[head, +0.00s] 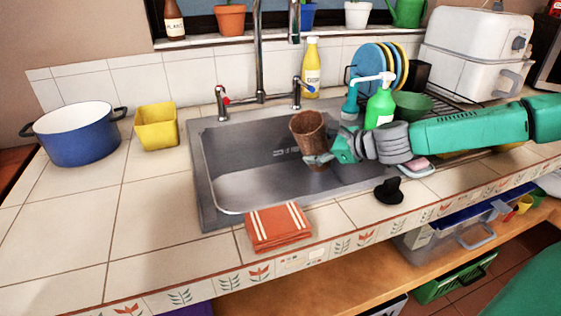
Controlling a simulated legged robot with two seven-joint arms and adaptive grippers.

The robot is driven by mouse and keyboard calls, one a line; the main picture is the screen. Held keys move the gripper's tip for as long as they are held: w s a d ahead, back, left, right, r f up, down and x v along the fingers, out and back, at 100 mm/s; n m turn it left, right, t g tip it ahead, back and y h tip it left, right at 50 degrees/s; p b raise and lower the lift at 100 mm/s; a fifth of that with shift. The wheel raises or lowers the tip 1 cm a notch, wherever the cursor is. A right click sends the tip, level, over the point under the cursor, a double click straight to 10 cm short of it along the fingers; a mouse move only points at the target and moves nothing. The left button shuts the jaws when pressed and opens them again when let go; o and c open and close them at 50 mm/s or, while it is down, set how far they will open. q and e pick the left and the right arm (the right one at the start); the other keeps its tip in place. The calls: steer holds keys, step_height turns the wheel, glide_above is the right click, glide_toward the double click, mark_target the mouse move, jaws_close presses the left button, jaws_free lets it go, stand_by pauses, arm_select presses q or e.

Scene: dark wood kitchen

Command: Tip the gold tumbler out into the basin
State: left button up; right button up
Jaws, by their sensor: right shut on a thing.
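The gold tumbler (308,129), brownish in this light, is in my right gripper above the basin (235,190). It stands nearly upright with a slight lean, its open rim facing up. My right gripper (320,158) reaches in from the right and is shut on the tumbler's lower part. The fingers hide some of that part. What is inside the tumbler cannot be made out. The basin is a steel sink set in the tiled counter, and its visible floor looks bare. My left gripper is not in view.
The faucet (259,55) rises behind the basin. A green soap bottle (379,108) and a dish rack with plates (372,62) stand at right. A folded orange cloth (278,228) lies at the front edge. A yellow container (155,128) and blue pot (75,137) stand left.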

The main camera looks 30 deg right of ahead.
step_height(320, 180, up, 2)
steer(key=shift+d+r+p, duration=0.1)
steer(key=shift+p, duration=0.35)
steer(key=shift+d+r+m+y, duration=0.15)
steer(key=shift+m+y, duration=0.45)
steer(key=shift+m, duration=0.2)
arm_select(q)
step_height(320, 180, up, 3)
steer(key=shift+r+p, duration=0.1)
steer(key=shift+p, duration=0.5)
arm_select(e)
steer(key=shift+d+r+m+y, duration=0.15)
steer(key=shift+r+m+y, duration=0.55)
steer(key=shift+r, duration=0.25)
